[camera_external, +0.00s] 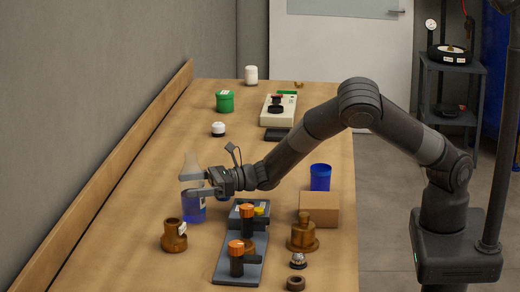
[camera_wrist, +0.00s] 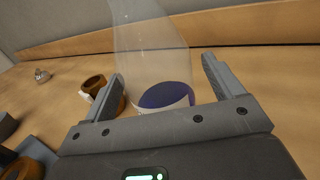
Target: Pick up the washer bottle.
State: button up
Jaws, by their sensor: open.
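The washer bottle (camera_external: 192,208) stands upright on the bench near the left wall, with a clear conical top and blue liquid in its lower part. My gripper (camera_external: 202,183) is open at the bottle's upper body, with its fingers reaching to either side of it. In the wrist view the clear bottle (camera_wrist: 150,45) rises between the two fingers of my gripper (camera_wrist: 162,90), with a blue area low inside it. The gripper body hides the bottle's base there. I cannot tell whether either finger touches it.
A brass fitting (camera_external: 174,237) stands just in front of the bottle. A grey block with orange-topped valves (camera_external: 240,255) lies to the right, with a cardboard box (camera_external: 320,208) and blue cup (camera_external: 320,177) beyond. A wooden back rail (camera_external: 110,165) runs along the wall.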

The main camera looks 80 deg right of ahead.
aim_at(185, 172)
jog(key=shift+x, duration=1.05)
jog(key=c, duration=1.3)
jog(key=shift+r, duration=0.3)
jog(key=shift+r, duration=0.8)
notch_tip(185, 172, up, 2)
jog(key=shift+s+d+r, duration=0.75)
jog(key=shift+d+r, duration=0.4)
jog(key=shift+d, duration=0.65)
jog(key=shift+s+d+r, duration=0.75)
jog(key=shift+d+r, duration=0.4)
jog(key=shift+d, duration=0.65)
jog(key=shift+s+d+r, duration=0.75)
jog(key=shift+d+r, duration=0.4)
jog(key=shift+d, duration=0.65)
